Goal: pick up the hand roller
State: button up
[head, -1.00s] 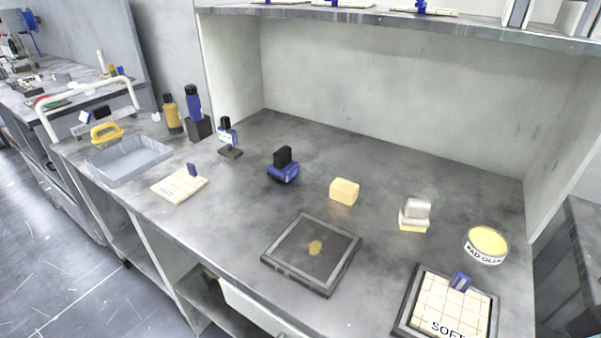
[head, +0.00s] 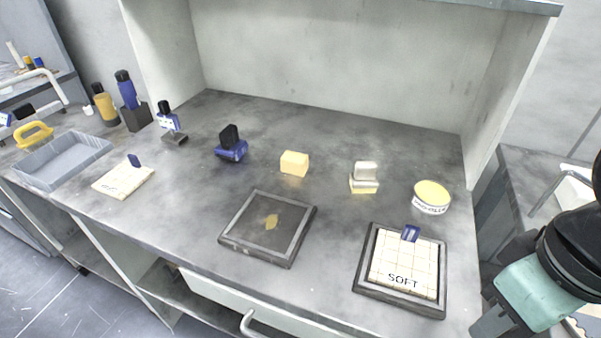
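A blue block with an upright black grip (head: 231,146) stands on the grey bench in the head view, left of the middle; it looks most like the hand roller, but its underside is hidden and I cannot be sure. My arm shows at the right edge, well to the right of it. The fingers of my gripper are not in view.
A dark framed platen (head: 303,235) and a SOFT pad in a dark frame (head: 365,288) lie in front. A yellow block (head: 294,163), a silver-topped piece (head: 364,178) and a glue tub (head: 432,199) stand behind. A grey tray (head: 60,165) is at left.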

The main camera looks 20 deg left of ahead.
aim_at(230, 145)
jog(key=i+j, duration=0.1)
jog(key=j, duration=2)
jog(key=i+j, duration=0.15)
jog(key=j, duration=0.9)
jog(key=l+z, duration=0.05)
